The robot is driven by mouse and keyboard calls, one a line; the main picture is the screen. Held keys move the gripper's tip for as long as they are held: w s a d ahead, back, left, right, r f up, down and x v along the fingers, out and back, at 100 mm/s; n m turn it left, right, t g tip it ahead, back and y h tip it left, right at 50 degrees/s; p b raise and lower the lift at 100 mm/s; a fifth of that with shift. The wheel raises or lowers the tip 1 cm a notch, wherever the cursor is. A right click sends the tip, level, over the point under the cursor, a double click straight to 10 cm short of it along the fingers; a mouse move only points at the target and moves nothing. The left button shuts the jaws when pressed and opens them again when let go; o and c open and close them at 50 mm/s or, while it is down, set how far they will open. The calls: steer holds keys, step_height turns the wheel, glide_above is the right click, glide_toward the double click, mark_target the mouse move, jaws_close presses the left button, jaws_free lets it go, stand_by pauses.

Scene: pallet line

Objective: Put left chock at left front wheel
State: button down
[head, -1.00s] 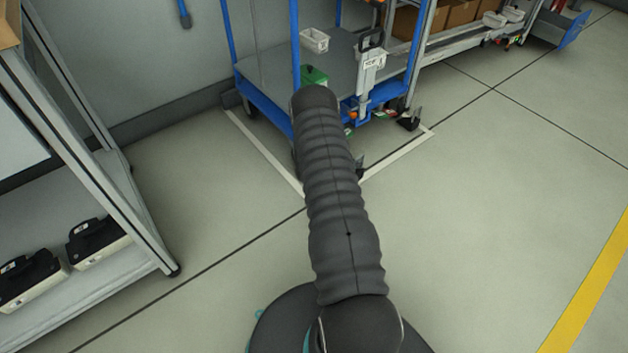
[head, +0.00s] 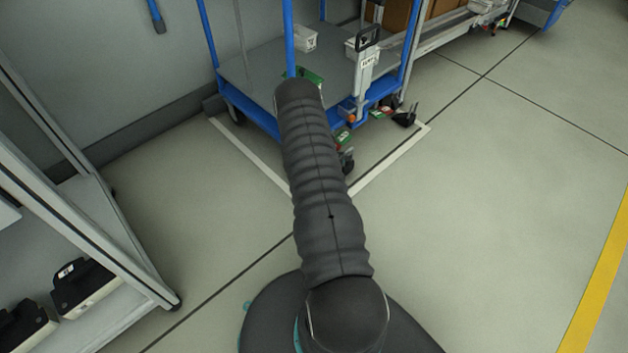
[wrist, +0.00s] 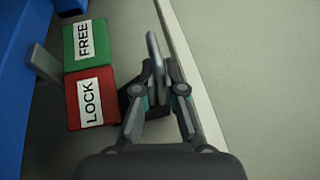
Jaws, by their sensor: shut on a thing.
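In the wrist view my gripper (wrist: 160,82) is shut on a grey loop handle. The handle (wrist: 153,52) seems to belong to a dark chock (wrist: 127,100), partly hidden behind the fingers. The chock is beside the red LOCK pedal (wrist: 90,98), below the green FREE pedal (wrist: 83,42). I cannot tell whether it touches the floor. In the head view my arm hides the gripper. A wheel (head: 347,163) shows under the cart's near corner, just right of my arm. The blue-framed cart (head: 255,112) stands in the marked bay.
A second black chock (head: 405,117) is on the floor near the cart's right corner. A white floor line (head: 390,160) edges the bay. A metal rack (head: 75,215) with black-and-white boxes (head: 82,285) stands at left. The floor at right is clear.

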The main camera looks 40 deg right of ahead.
steer(key=s+a+f, duration=0.1)
steer(key=a, duration=1.3)
steer(key=shift+s+f, duration=0.15)
steer(key=shift+f, duration=0.1)
steer(key=shift+f, duration=0.15)
steer(key=c, duration=1.3)
jaws_free()
steer(key=shift+o, duration=0.2)
